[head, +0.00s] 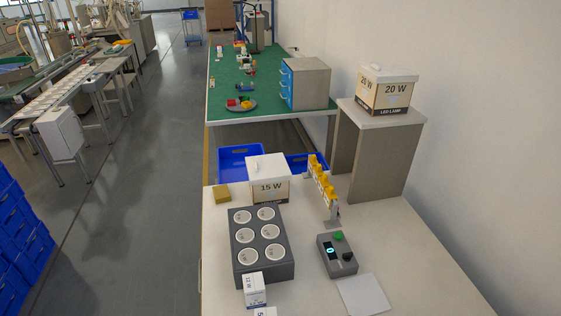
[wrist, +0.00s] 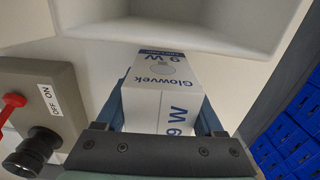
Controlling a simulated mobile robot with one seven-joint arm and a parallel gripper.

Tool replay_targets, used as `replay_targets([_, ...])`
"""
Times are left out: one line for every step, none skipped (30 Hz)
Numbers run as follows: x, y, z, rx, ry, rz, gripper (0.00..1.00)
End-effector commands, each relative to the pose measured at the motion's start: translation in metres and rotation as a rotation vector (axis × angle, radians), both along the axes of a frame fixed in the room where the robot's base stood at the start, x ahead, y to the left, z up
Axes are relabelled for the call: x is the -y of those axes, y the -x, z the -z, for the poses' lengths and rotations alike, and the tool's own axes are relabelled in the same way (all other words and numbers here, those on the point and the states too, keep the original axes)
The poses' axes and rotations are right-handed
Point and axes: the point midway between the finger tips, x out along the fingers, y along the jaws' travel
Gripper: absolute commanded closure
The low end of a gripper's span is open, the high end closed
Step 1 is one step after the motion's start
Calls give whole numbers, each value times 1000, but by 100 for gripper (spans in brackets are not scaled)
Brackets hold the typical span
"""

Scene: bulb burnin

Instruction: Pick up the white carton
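A white carton (wrist: 158,80) printed "Glowvek 9 W" in blue with a bulb drawing is in the wrist view. My gripper (wrist: 164,110) has its two blue fingers along the carton's left and right sides, with no clear gap, so it looks shut on it. The fingertips are mostly hidden by the carton. My gripper does not show in the head view. There, a small white carton (head: 254,290) stands by the front of a grey block, and another white carton (head: 265,312) is cut off by the bottom edge.
The grey block (head: 236,262) has several round white-topped sockets. A 15 W box (head: 268,187), a control box (head: 335,262) and a yellow-topped rack (head: 322,190) share the table. In the wrist view, an OFF/ON switch box (wrist: 62,125) is left, a pale tray (wrist: 190,42) above, blue crates (wrist: 290,135) right.

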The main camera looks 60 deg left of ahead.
Motion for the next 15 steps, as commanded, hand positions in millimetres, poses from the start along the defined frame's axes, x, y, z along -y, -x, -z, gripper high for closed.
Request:
replay_targets([0,0,0,0,0,0,43])
replay_targets([0,0,0,0,0,0,49])
replay_targets([0,0,0,0,0,0,56])
replay_targets([0,0,0,0,0,0,61])
replay_targets([0,0,0,0,0,0,67])
replay_targets([0,0,0,0,0,0,74])
replay_targets([0,0,0,0,0,0,79])
replay_targets([0,0,0,0,0,0,85])
replay_targets([0,0,0,0,-1,0,88])
replay_targets([0,0,0,0,-1,0,88])
replay_targets([0,0,0,0,-1,0,88])
replay_targets([0,0,0,0,-1,0,88])
replay_targets([0,0,0,0,-1,0,88])
replay_targets([0,0,0,0,-1,0,88])
replay_targets([0,0,-1,0,-1,0,88])
